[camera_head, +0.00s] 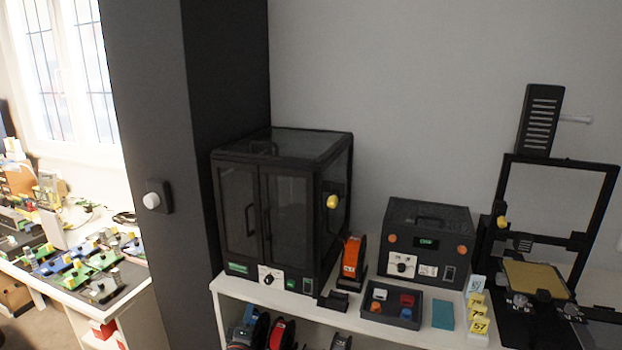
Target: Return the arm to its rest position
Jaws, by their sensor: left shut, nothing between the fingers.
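Neither of my grippers shows in the head view, and I cannot make out either arm. The task names no other object.
A white shelf (392,331) carries a black enclosure with glass doors (287,210), a dark control box (428,240), a parts tray (392,318) and a black 3D printer (548,245). A tall dark column (165,120) stands left. A cluttered white table (70,306) is beyond it.

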